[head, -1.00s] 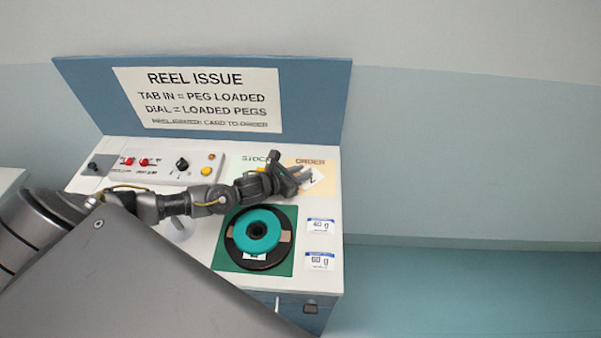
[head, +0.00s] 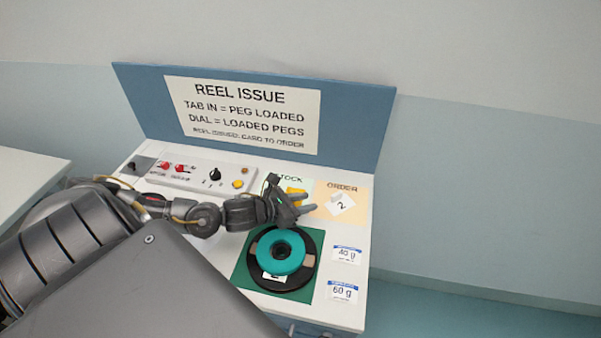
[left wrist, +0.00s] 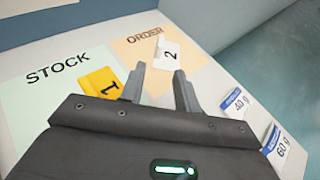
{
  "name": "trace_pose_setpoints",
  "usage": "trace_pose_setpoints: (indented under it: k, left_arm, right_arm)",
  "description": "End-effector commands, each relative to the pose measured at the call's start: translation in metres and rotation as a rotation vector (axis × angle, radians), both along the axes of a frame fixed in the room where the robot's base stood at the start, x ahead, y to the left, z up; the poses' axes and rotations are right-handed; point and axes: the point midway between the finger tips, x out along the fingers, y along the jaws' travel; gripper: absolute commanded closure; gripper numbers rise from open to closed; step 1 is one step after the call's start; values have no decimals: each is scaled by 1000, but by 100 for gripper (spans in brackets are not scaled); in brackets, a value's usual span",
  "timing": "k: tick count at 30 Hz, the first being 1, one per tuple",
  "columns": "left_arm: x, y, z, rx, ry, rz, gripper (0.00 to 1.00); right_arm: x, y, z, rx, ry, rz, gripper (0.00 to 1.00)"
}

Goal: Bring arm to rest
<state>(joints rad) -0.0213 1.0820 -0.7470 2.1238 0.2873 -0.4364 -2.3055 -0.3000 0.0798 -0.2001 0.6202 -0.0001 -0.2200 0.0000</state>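My left arm comes in from the left in the head view and reaches over the station. My left gripper (head: 303,203) is above the counter by the stock and order fields, and its two fingers are apart with nothing between them. The left wrist view shows the same open fingers (left wrist: 160,90). A white card marked 2 (left wrist: 168,54) lies on the orange ORDER field (left wrist: 135,47), just beyond the fingertips. A yellow card marked 1 (left wrist: 101,83) lies on the pale green STOCK field (left wrist: 35,98), left of the fingers. My right gripper is in neither view.
A teal reel (head: 264,252) sits on a black disc (head: 290,281) on a green mat (head: 246,272). A control panel (head: 195,178) with red switches, a dial and a yellow button is behind my arm. Blue sign board (head: 350,110) stands at the back.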

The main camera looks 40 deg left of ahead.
Motion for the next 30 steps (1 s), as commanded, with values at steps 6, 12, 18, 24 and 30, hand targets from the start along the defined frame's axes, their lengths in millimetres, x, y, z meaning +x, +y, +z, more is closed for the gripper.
trace_pose_setpoints:
  k: [6,12,18,24,30]
  left_arm:
    - [-12,3,6,-1,0,-1,68]
    - [-12,4,6,-2,-1,-1,68]
    - [-12,4,6,-2,-1,-1,68]
    - [-12,4,11,-2,-1,-1,68]
    - [-11,4,46,-1,-1,-1,68]
  right_arm:
    - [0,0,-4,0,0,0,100]
    - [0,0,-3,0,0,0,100]
    - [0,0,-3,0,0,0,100]
    - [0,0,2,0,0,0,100]
    - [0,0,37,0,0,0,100]
